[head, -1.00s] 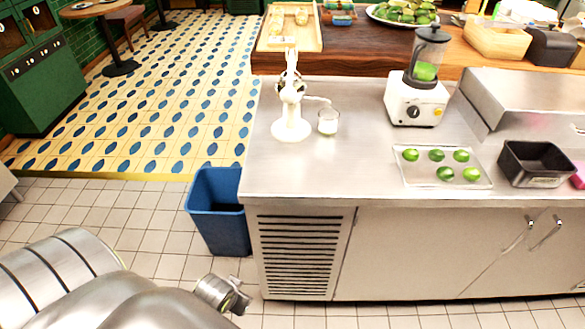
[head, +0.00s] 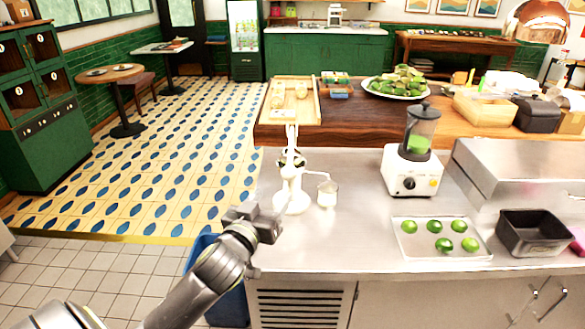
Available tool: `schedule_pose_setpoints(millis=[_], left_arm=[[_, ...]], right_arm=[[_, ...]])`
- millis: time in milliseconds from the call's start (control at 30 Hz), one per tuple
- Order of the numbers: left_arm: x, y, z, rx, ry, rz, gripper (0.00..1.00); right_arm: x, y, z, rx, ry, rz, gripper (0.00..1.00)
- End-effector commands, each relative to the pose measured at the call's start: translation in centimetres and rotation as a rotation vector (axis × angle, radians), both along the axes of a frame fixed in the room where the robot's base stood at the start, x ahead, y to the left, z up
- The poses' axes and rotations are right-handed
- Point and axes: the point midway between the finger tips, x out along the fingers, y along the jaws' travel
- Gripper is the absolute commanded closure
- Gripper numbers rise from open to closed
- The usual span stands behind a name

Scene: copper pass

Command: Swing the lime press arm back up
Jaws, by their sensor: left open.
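The white lime press (head: 291,190) stands upright near the left end of the steel counter. Its upright part rises above the body, in front of the wooden board behind. A glass (head: 327,193) with pale contents stands just right of the press, close to its spout. My left gripper (head: 262,218) is open and empty, at the counter's left edge. It is left of the press base and apart from it, as far as I can tell. My right gripper is not in view.
A blender (head: 412,162) stands right of the glass. A blue waste bin (head: 196,249) stands below the counter's left end. Steel between glass and blender is clear.

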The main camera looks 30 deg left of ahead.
Motion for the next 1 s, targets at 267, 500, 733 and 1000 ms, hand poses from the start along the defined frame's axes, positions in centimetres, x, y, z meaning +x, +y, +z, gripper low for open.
schedule_pose_setpoints(millis=[267, 500, 733, 1000], left_arm=[[5.1, 1.0, 0.2, 0.0, 0.001, 0.001, 0.43], [9.0, 1.7, 0.1, -0.001, 0.003, 0.001, 0.43], [11.9, 2.3, 0.1, -0.001, 0.003, 0.001, 0.43], [13.2, 2.6, 0.0, 0.0, 0.003, 0.001, 0.43]], right_arm=[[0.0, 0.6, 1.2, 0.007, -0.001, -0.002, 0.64], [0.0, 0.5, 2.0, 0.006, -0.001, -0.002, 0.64], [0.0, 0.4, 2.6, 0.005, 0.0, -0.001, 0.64], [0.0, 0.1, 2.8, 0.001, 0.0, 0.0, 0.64]])
